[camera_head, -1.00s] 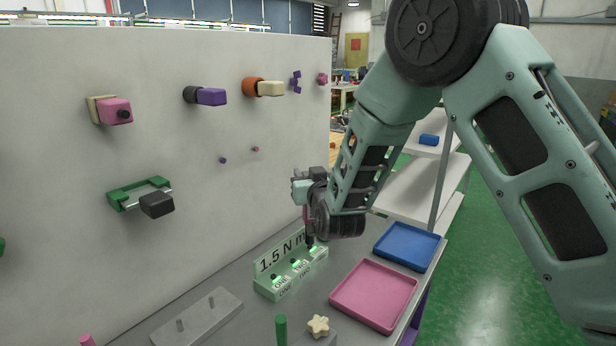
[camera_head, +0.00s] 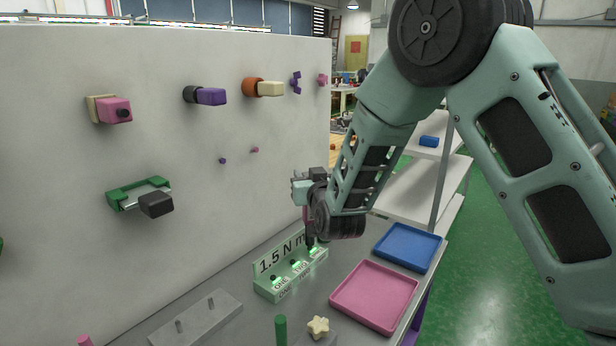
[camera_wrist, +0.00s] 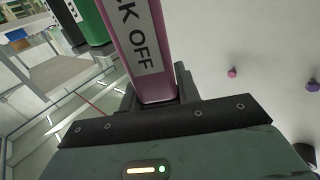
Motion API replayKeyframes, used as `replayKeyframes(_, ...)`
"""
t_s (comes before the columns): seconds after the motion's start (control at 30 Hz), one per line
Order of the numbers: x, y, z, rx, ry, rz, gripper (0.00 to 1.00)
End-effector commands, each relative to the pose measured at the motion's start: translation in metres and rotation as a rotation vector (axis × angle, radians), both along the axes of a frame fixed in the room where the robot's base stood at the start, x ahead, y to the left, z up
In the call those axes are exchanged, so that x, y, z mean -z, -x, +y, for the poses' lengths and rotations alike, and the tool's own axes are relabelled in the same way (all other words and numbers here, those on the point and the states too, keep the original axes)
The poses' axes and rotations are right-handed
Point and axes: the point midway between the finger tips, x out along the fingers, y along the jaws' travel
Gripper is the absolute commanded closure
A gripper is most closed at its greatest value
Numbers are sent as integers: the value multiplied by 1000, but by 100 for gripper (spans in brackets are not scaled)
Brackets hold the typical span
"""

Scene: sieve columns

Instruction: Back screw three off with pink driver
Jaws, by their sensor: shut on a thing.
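My gripper (camera_head: 310,195) is shut on the pink driver (camera_wrist: 146,55), which reads "CK OFF" on its visible side in the wrist view. In the head view most of the driver is hidden behind my wrist. Its dark bit (camera_head: 310,243) points down at the far right end of the green screw block (camera_head: 268,291), above position three. Whether the bit touches the screw there cannot be told. The block has a "1.5 N m" sign (camera_head: 282,254) and glowing green spots at its positions. Screw one (camera_head: 274,279) and screw two (camera_head: 294,263) show as small dark heads.
A pink tray (camera_head: 338,300) and a blue tray (camera_head: 384,256) lie right of the block. A grey plate with two pegs (camera_head: 222,306), a green cylinder (camera_head: 281,328) and a cream star knob (camera_head: 318,324) are in front. The white wall panel (camera_head: 60,180) stands close on the left.

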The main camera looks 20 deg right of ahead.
Motion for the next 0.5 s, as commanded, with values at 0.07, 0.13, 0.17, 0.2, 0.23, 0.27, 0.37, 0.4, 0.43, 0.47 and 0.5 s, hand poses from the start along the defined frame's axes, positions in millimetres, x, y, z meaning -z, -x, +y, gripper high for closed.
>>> replayKeyframes(0.07,1,0,0,0,0,-2,100)
replayKeyframes(0.13,2,0,0,0,-1,-2,100)
replayKeyframes(0.17,2,0,0,0,0,-2,100)
replayKeyframes(0.2,3,0,0,0,0,-2,100)
replayKeyframes(0.23,3,0,0,0,-1,-2,100)
replayKeyframes(0.27,4,0,0,0,0,-2,100)
replayKeyframes(0.37,5,0,0,0,0,-2,100)
replayKeyframes(0.4,6,0,0,0,0,-2,100)
replayKeyframes(0.43,6,0,0,0,0,-2,100)
replayKeyframes(0.47,7,0,0,0,-1,-2,100)
replayKeyframes(0.5,7,0,0,0,-1,-2,100)
